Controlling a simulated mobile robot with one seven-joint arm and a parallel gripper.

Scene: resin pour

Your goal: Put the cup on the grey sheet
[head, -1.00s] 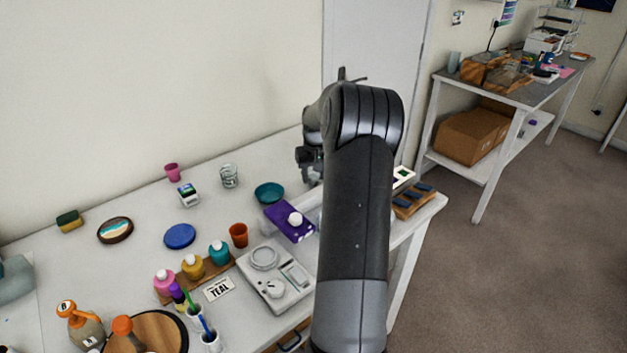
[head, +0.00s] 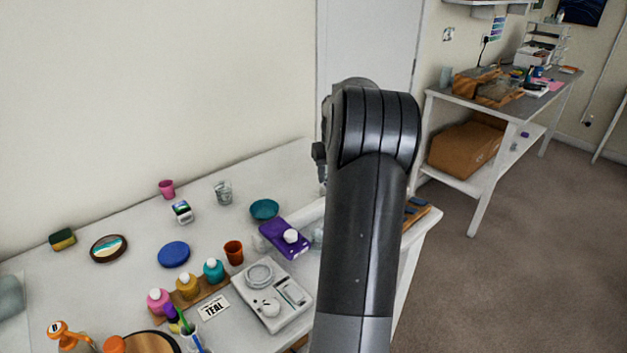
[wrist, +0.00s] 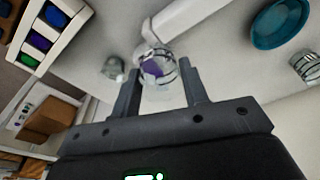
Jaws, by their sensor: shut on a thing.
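In the wrist view my gripper (wrist: 162,84) is shut on a clear cup (wrist: 156,64), which sits between the two fingertips. Purple shows through the cup. A second small clear cup (wrist: 113,67) stands left of the held one in the wrist view.
On the table are a teal bowl (head: 264,209), a drinking glass (head: 223,192), a pink cup (head: 167,189), an orange cup (head: 233,252), a purple item (head: 285,239), a scale (head: 270,297), a blue disc (head: 174,254) and several bottles. Bare table lies around the disc.

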